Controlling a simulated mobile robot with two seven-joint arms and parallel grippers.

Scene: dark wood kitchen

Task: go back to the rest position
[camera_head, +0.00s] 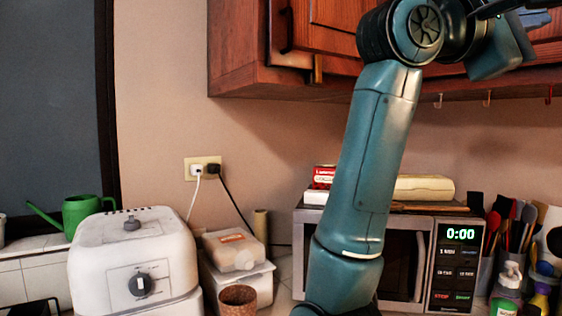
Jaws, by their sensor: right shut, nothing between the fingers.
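My right arm, teal with dark joints, rises from the bottom edge across the middle of the view and bends at the upper right. My right gripper (492,10) seems to be the dark part at the top right edge, in front of the wooden cabinets. It is partly cut off by the frame. It is shut and holds nothing. My left gripper and left arm are not in view.
My arm covers part of the microwave (459,266) on the counter. Wooden cabinets (245,60) hang above. A white appliance (130,258), green watering can (82,210), brown cup (238,297) and utensils (518,225) stand around.

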